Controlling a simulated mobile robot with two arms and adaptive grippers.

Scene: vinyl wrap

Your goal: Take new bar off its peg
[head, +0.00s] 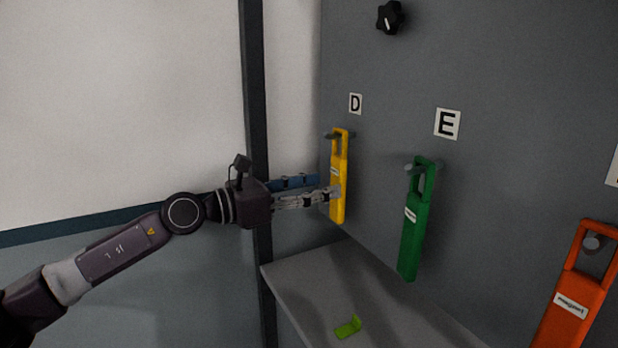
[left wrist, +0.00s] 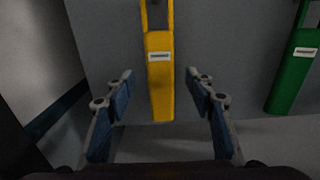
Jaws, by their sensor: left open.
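A yellow bar (head: 338,190) with a loop handle hangs on a peg (head: 331,135) under the label D on the grey panel. My left gripper (head: 328,188) reaches in from the left at the bar's lower half. In the left wrist view the yellow bar (left wrist: 160,80) stands upright between the two blue-padded fingers of the gripper (left wrist: 160,88), with a gap on each side. The gripper is open and not closed on it. The bar's top is cut off in the left wrist view. My right gripper is not in view.
A green bar (head: 412,230) hangs under label E, and an orange bar (head: 568,305) hangs further right. A grey shelf (head: 310,285) lies below, with a small green piece (head: 348,327) on it. A dark post (head: 256,90) stands behind my left gripper.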

